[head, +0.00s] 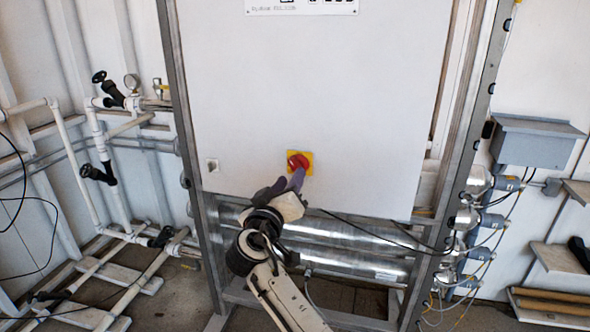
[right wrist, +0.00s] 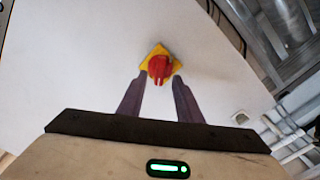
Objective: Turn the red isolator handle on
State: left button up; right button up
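The red isolator handle (head: 297,161) sits on a yellow square plate (head: 307,157) low on the white cabinet door. In the right wrist view the red handle (right wrist: 158,68) and yellow plate (right wrist: 156,50) lie just beyond my fingertips, between them. My right gripper (head: 297,180) is in front of the handle, reaching up from below. In the right wrist view my right gripper (right wrist: 158,82) is open, its two purple fingers apart with nothing between them along their length. I cannot tell whether the fingertips touch the handle. My left gripper is not in view.
The white cabinet door (head: 310,90) stands in a grey metal frame. Metal tubes (head: 340,245) run below it. White pipes with black valves (head: 98,173) are at the left. A grey box (head: 540,140) and shelves are at the right. A black cable hangs under the door.

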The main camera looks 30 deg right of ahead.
aim_at(300, 162)
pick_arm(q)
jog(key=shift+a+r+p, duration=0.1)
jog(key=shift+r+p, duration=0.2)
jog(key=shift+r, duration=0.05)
pick_arm(e)
jog(key=x, duration=0.5)
jog(key=shift+w+d, duration=0.1)
